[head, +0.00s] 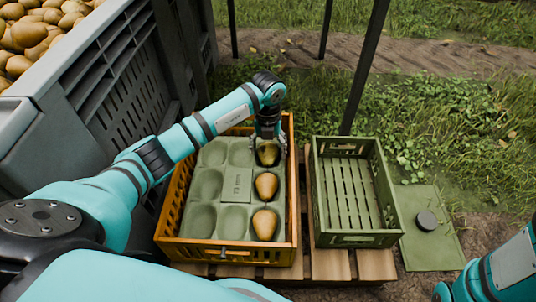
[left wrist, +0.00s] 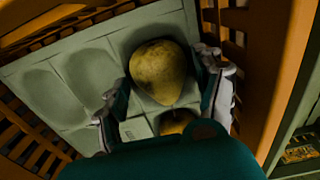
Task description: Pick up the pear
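Three yellow-brown pears sit in moulded hollows along the right side of a grey-green tray (head: 236,184) inside an orange crate (head: 224,254). The far pear (head: 268,154) is under my left gripper (head: 267,148), which points down over it. The middle pear (head: 266,186) and the near pear (head: 264,224) are uncovered. In the left wrist view the far pear (left wrist: 158,72) lies between the two spread fingers of the left gripper (left wrist: 162,82), with narrow gaps seen beside it. Another pear (left wrist: 177,123) is partly hidden behind the gripper body. My right gripper is out of view.
An empty green crate (head: 347,240) stands to the right on the wooden pallet (head: 330,265). A green mat with a dark round object (head: 427,220) lies beyond it. A large grey bin (head: 118,80) of pears stands at the left. Dark posts (head: 364,65) rise behind.

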